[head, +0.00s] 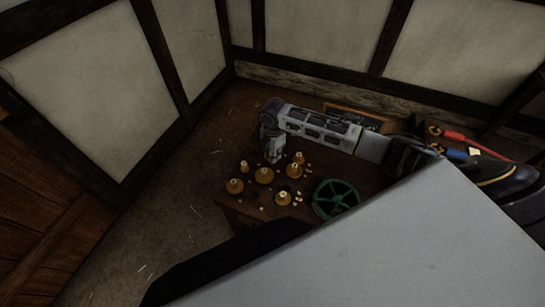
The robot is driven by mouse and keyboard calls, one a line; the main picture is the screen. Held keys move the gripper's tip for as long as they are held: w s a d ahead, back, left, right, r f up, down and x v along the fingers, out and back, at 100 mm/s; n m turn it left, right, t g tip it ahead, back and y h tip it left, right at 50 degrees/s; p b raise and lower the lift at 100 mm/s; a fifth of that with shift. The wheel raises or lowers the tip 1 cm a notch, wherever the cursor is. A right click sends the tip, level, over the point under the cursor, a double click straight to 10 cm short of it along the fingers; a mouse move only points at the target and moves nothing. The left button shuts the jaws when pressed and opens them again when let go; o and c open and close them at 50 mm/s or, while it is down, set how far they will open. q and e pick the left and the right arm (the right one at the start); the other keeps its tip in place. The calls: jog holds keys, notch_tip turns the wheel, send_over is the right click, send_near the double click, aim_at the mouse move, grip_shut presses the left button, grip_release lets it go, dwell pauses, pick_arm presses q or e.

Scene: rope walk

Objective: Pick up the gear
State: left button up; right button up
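A green spoked wheel (335,199), the thing here that looks most like the gear, lies at the right front of a dark wooden table (240,209). Its lower right is close to the large grey shape in the foreground. My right gripper (273,157) comes in from the right and points down over the back of the table, up and left of the wheel and apart from it. Its fingers are small and dark, so I cannot tell whether they are open or shut. My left gripper is not in view.
Several brass knob-like pieces (264,175) and small pale bits are scattered on the table below my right gripper. A framed tray (357,115) lies behind my arm. Red- and blue-handled tools (455,136) lie at the right. Panelled walls (90,95) close off the back and left.

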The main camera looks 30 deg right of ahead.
grip_shut()
jog(key=shift+r, duration=0.15)
notch_tip(320, 180, up, 10)
jog(key=shift+f+b, duration=0.15)
jog(key=shift+b, duration=0.2)
jog(key=shift+r, duration=0.2)
dwell(0.6)
jog(key=shift+r+p, duration=1.7)
jog(key=shift+p, duration=0.85)
jog(key=shift+r, duration=0.1)
jog(key=shift+w+a+r, duration=0.1)
jog(key=shift+w+a, duration=0.05)
